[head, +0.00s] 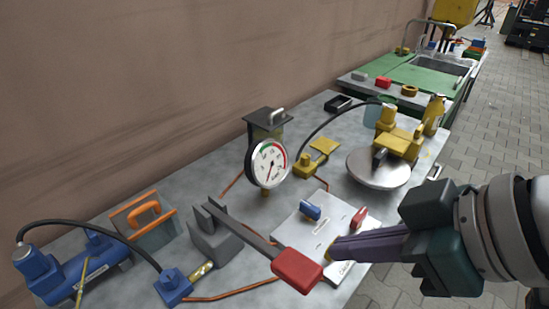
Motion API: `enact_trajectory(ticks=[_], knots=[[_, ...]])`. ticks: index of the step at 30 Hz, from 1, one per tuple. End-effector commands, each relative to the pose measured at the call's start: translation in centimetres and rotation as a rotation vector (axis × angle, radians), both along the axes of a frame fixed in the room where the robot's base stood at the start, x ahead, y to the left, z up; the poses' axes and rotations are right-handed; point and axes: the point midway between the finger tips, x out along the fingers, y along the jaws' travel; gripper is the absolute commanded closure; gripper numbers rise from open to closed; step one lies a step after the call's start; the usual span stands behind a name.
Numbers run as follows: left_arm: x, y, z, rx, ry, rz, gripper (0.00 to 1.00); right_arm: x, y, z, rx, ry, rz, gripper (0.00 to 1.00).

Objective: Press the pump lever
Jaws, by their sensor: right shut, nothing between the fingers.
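The pump lever (243,229) is a grey bar with a red handle (297,268). It runs from a grey bracket (211,236) on the bench toward the front right, with the red end low near the bench's front edge. My right gripper (334,250) comes in from the right with its fingers shut and empty. Its fingertips are just right of the red handle, and I cannot tell whether they touch it. The gripper covers part of a white labelled plate (300,228) behind it. My left gripper is not in view.
A round gauge (268,164) stands behind the lever. A blue pump-like unit (75,272) with a black hose is at the left, near an orange-handled box (145,220). A yellow device and metal disc (377,172) stand at the right. The wall closes off the back.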

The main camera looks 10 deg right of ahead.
Motion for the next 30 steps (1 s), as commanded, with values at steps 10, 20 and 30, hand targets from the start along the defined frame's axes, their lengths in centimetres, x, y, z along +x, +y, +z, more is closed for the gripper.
enact_trajectory(ticks=[10, 20, 30], knots=[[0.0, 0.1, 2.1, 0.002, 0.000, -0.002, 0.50, 0.5, 0.0, 3.1, -0.058, 0.055, -0.017, 1.00], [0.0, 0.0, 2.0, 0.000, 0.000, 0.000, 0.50, 0.7, 0.2, 2.5, -0.056, 0.056, -0.018, 1.00], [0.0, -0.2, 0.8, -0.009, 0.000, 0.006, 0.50, 3.7, 2.5, -2.5, -0.055, 0.057, -0.018, 1.00]])
